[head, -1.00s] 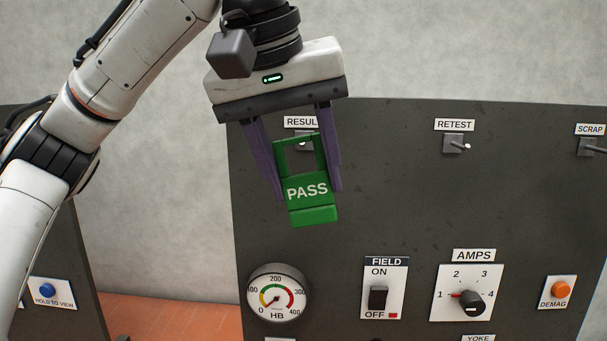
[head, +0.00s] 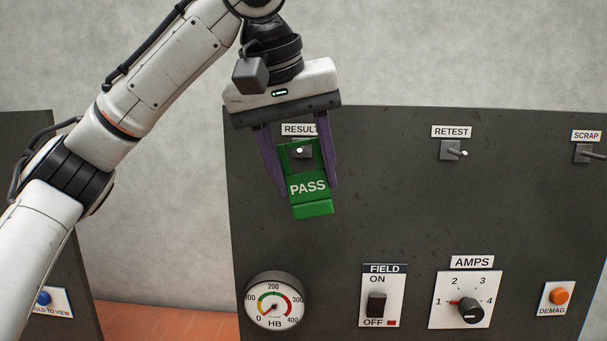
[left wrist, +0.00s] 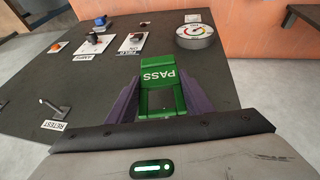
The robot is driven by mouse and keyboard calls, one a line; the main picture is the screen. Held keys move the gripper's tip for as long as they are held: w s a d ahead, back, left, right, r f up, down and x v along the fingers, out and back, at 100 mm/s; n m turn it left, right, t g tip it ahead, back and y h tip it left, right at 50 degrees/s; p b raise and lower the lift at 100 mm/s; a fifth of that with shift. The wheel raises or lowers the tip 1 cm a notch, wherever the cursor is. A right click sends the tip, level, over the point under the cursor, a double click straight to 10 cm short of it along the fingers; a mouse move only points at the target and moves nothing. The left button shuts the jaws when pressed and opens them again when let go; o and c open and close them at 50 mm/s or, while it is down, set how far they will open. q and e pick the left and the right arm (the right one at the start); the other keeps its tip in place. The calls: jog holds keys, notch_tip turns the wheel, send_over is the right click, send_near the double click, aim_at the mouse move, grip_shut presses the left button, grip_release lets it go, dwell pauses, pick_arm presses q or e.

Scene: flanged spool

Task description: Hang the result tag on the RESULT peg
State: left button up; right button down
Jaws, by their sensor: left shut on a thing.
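The green PASS tag (head: 309,188) has a square opening in its upper part and hangs upright with a slight tilt. My left gripper (head: 307,188) is shut on the tag, with a purple finger at each side. The RESULT peg (head: 300,151) shows through the tag's opening in the head view, under the RESULT label (head: 298,129). I cannot tell whether the peg passes through the opening or is still behind it. In the left wrist view the tag (left wrist: 160,76) sits between the fingers, and the RESULT peg cannot be made out. My right gripper is not in view.
The RETEST peg (head: 455,152) and SCRAP peg (head: 588,153) stick out to the right on the dark panel (head: 390,205). Below are the HB gauge (head: 275,302), FIELD switch (head: 377,303), AMPS knob (head: 470,309) and DEMAG button (head: 560,296). The panel between tag and gauge is clear.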

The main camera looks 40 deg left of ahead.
aim_at(306, 169)
pick_arm(q)
jog(key=shift+w+a, duration=0.4)
jog(key=shift+w, duration=0.3)
jog(key=shift+w+a, duration=0.4)
jog(key=shift+w, duration=0.25)
jog(key=shift+w+a+f, duration=0.3)
jog(key=shift+w+f, duration=0.1)
jog(key=shift+w, duration=0.1)
jog(key=o, duration=1.1)
jog(key=v, duration=1)
jog(key=shift+s+r, duration=0.1)
